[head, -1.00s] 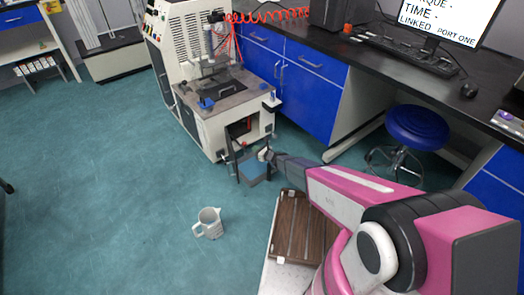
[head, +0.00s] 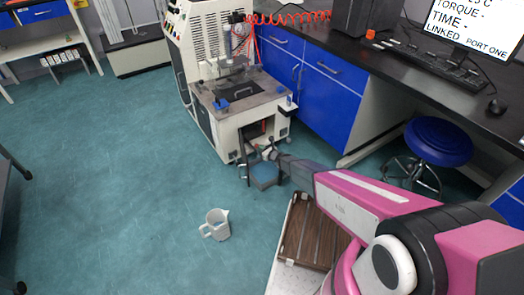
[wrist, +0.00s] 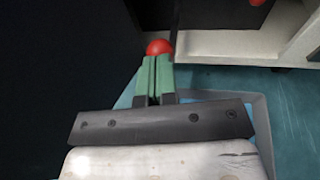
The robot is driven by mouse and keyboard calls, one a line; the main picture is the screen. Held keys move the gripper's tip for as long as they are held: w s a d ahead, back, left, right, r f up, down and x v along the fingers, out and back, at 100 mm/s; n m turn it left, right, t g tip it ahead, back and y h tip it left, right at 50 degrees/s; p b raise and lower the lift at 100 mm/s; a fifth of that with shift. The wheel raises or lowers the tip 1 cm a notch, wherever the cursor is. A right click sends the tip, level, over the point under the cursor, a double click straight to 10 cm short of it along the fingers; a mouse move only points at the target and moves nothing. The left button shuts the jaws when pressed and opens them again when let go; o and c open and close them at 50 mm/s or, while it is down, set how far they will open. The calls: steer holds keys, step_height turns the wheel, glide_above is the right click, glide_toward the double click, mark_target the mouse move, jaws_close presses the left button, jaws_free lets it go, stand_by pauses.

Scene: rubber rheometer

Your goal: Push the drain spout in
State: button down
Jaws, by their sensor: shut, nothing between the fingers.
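A round red knob (wrist: 159,47) sits just beyond my fingertips in the wrist view, touching or nearly touching them. It appears to be the end of the drain spout, whose body is hidden or too dark to make out. My gripper (wrist: 157,62) has green fingers pressed together with nothing between them. In the head view my gripper (head: 266,152) is at the low front opening of the rheometer (head: 228,128), above a blue bin (head: 264,174). The spout is too small to tell clearly there.
A grey-white jug (head: 216,225) stands on the open floor. A blue stool (head: 438,141) and blue cabinets (head: 331,98) are to the right. A brown slatted tray (head: 311,235) lies below my arm. The floor at left is mostly clear.

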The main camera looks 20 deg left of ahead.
steer(key=w+a, duration=0.8)
steer(key=a, duration=0.2)
steer(key=shift+w, duration=0.35)
steer(key=v, duration=1.4)
steer(key=shift+s+d, duration=0.3)
steer(key=shift+s, duration=0.05)
